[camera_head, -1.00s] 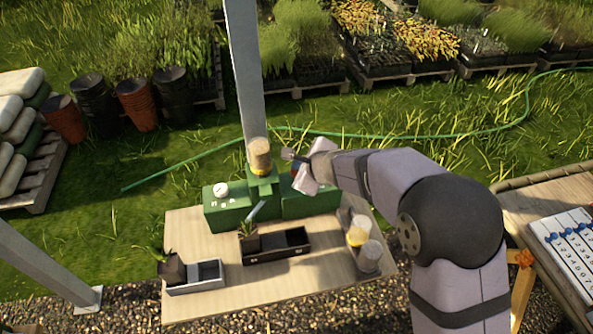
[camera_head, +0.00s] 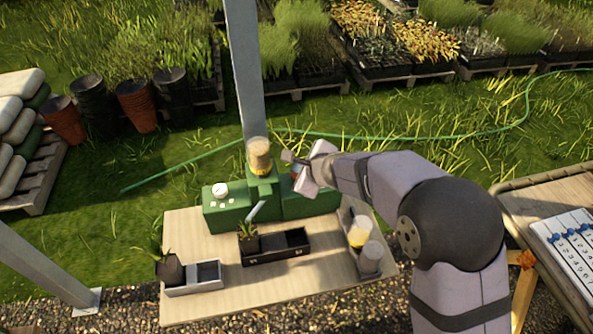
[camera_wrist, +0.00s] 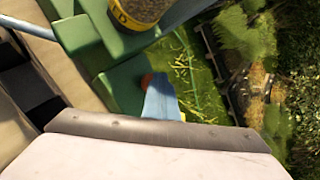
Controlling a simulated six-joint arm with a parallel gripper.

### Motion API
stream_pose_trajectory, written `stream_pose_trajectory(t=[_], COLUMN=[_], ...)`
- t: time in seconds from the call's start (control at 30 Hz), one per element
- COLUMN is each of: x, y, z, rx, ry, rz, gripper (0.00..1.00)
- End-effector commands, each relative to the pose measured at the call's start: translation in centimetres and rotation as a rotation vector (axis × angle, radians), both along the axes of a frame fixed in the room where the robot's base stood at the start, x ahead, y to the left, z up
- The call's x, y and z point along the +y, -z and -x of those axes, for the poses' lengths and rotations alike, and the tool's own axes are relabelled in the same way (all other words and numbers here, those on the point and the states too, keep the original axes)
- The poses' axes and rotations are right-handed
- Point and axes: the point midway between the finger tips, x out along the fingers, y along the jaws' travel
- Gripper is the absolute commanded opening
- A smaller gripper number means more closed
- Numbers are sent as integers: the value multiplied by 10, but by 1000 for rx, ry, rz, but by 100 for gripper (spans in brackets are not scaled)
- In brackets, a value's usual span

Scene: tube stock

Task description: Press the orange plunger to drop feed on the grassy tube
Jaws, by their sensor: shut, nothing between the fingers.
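The green feeder (camera_head: 228,210) stands on the wooden board, with a clear hopper (camera_head: 259,158) of feed on top. The orange-red plunger (camera_wrist: 146,79) shows in the wrist view as a small rounded patch on the green housing, partly hidden by my gripper (camera_wrist: 159,92). My gripper is shut and empty, its tip close by the plunger; I cannot tell whether they touch. In the head view my gripper hangs over the feeder's right box. A grassy tube (camera_head: 248,241) stands in the black tray (camera_head: 287,251) below the grey chute (camera_head: 257,211). Another potted plant (camera_head: 170,268) stands at left.
A small grey tray (camera_head: 208,283) lies at the front left. Feed cups (camera_head: 360,231) stand in a holder right of the black tray. A metal post (camera_head: 245,70) rises behind the hopper. The board's front middle is clear.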

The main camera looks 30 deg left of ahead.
Motion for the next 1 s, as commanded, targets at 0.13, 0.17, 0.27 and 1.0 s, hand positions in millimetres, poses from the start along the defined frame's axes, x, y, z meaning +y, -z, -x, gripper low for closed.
stream_pose_trajectory(t=[0.13,0.17,0.27,1.0], x=[-1,-1,-1,0], y=[2,2,1,-23], z=[0,0,0,0], rx=[2,2,2,1], ry=[0,0,0,1], rz=[4,4,4,1], gripper=[0,0,0,0])
